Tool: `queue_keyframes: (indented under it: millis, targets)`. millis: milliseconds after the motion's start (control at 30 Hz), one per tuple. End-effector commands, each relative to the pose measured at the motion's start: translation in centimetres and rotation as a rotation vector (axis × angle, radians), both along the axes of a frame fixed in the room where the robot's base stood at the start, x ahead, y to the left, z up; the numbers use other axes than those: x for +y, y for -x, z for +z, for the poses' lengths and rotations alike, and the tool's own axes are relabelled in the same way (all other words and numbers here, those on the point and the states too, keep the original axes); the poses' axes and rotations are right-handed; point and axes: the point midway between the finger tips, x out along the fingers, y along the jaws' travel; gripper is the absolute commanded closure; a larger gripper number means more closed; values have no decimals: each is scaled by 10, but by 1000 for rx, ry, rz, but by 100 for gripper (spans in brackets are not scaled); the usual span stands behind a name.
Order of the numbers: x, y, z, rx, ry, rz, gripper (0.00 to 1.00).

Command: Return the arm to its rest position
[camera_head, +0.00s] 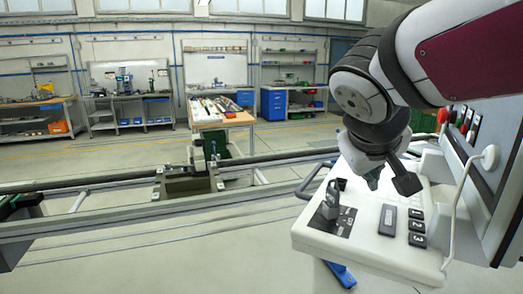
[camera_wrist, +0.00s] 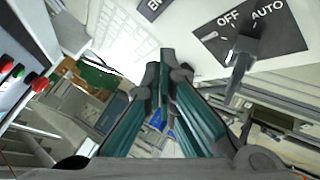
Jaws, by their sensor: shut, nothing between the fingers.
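My arm reaches in from the upper right of the head view, and my gripper (camera_head: 388,188) hangs above the white control console (camera_head: 375,255). In the wrist view my gripper (camera_wrist: 168,65) shows two green-sided fingers with their tips together and nothing between them. The console carries a grey selector switch (camera_head: 331,200), which stands on a dark plate left of the gripper. In the wrist view this switch (camera_wrist: 243,50) stands on a plate marked OFF and AUTO, to the right of the fingertips and apart from them.
An upright panel (camera_head: 490,150) with red, green and black buttons stands behind the console at the right. A white cable (camera_head: 455,215) hangs from it. A rail line (camera_head: 110,215) crosses the left. A workbench (camera_head: 222,120) stands farther back.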

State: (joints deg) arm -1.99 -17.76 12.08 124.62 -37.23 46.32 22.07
Motion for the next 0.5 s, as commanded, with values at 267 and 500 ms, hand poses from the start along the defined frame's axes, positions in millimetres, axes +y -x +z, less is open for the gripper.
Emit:
queue_keyframes:
  millis: [267,500]
  targets:
    - [-14,48,-17,54,-88,-50,100]
    - [-18,117,-46,118,-258,-97,100]
